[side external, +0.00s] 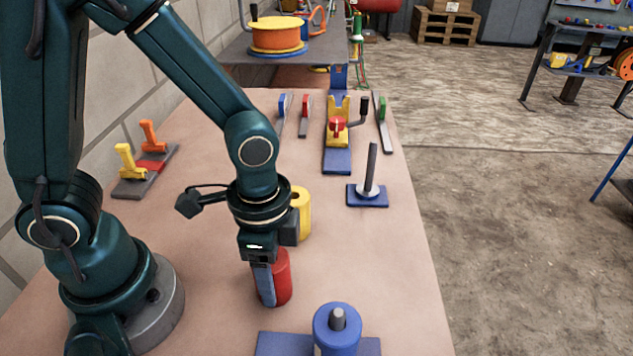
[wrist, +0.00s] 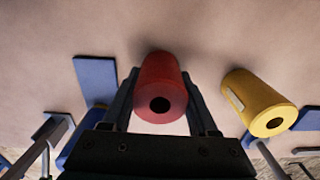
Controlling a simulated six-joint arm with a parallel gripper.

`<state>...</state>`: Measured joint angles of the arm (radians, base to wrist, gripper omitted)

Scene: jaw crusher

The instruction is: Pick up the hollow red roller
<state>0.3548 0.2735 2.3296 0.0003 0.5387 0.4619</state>
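The hollow red roller (side external: 283,277) stands on the table below my gripper (side external: 266,285) in the side view. In the wrist view the red roller (wrist: 160,85) sits between the two fingers of my gripper (wrist: 160,95), its end with the dark round hole facing the camera. One finger lies along each side of it, very close to its wall. I cannot tell whether both fingers press on it. In the side view the near finger hides part of the roller.
A yellow roller (side external: 302,214) stands close behind my gripper; it also shows in the wrist view (wrist: 257,104). A blue roller (side external: 337,325) sits on a post at the front. A blue base with an upright post (side external: 371,175) stands at right. Toggle clamps line the back.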

